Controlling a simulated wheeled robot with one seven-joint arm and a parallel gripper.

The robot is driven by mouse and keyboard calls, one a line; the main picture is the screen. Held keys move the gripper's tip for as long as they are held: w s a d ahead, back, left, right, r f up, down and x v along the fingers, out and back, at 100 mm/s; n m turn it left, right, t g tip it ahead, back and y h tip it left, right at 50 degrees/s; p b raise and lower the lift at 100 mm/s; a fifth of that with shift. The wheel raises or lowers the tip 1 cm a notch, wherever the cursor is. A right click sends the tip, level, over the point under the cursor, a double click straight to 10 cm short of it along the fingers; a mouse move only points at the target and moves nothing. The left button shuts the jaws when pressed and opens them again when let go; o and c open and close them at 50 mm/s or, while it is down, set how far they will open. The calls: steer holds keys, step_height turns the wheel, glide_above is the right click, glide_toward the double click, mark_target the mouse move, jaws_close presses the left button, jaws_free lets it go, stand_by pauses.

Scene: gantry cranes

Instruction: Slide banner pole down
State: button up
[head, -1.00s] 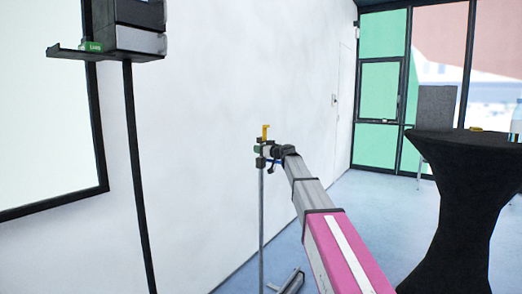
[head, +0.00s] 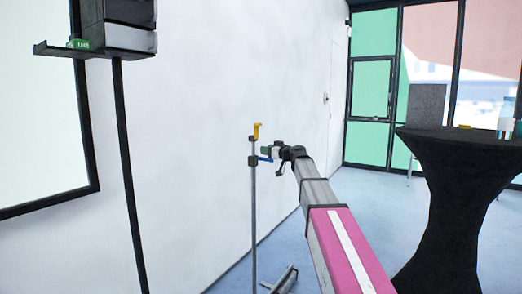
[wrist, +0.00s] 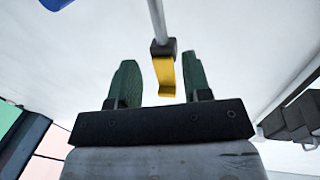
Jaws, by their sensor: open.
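The banner pole (head: 253,215) is a thin grey upright pole in the head view. In the wrist view my gripper (wrist: 160,82) is open and empty. The yellow hook (wrist: 165,78) and dark collar (wrist: 163,48) appear between and beyond its fingers; contact cannot be told. A blue part (wrist: 55,3) is cut off at the upper left.
A dark stand (head: 128,170) with a shelf carrying a box and a small green item (head: 79,44) is at the left. A white wall (head: 200,120) is behind the pole. A black-draped table (head: 445,200) stands at the right. Blue floor lies open between.

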steer(key=shift+s+d, duration=0.3)
